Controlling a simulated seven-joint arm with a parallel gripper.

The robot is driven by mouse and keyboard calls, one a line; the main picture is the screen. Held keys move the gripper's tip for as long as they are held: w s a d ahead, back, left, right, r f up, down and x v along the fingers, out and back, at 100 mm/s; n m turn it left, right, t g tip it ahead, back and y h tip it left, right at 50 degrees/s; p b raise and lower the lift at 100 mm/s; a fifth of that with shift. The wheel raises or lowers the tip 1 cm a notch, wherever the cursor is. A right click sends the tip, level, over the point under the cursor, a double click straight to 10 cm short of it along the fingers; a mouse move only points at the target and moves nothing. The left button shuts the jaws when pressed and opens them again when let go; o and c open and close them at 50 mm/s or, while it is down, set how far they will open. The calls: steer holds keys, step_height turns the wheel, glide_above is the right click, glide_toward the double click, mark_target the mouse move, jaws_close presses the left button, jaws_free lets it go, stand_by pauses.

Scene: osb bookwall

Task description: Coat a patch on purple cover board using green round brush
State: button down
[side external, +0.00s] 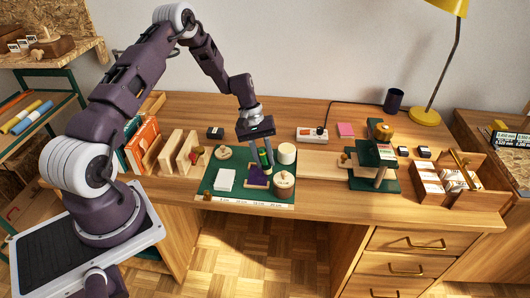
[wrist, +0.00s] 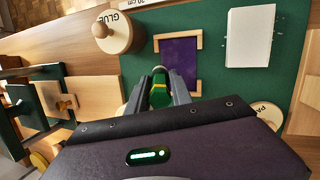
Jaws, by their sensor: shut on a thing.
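The purple cover board (side external: 257,176) lies on the green cutting mat (side external: 211,187). In the wrist view the board (wrist: 179,60) sits between pale wooden corner strips. My gripper (side external: 257,153) points down just behind the board. It is shut on the green round brush (side external: 264,160), which is held upright. A round pot labelled GLUE (wrist: 114,33) with a wooden knob stands near the board. I cannot tell whether any coat is on the board.
A white paper stack (side external: 225,179) lies left of the board. A white round pot (side external: 287,153) stands close right of the brush. A green press (side external: 374,172) stands farther right, and wooden upright boards (side external: 172,152) stand left of the mat.

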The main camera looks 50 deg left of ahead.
mark_target(264, 158)
steer(key=s+a, duration=0.1)
steer(key=s+a+r, duration=0.1)
steer(key=shift+s+a, duration=0.35)
steer(key=shift+s, duration=0.05)
steer(key=w+d, duration=0.3)
steer(key=shift+s+d, duration=0.3)
steer(key=shift+s, duration=0.3)
steer(key=shift+s+a, duration=1.3)
steer(key=shift+a, duration=0.1)
steer(key=shift+w+d, duration=1.35)
steer(key=shift+d, duration=0.05)
steer(key=shift+w+r, duration=0.15)
steer(key=shift+r, duration=3.2)
steer(key=shift+f, duration=0.1)
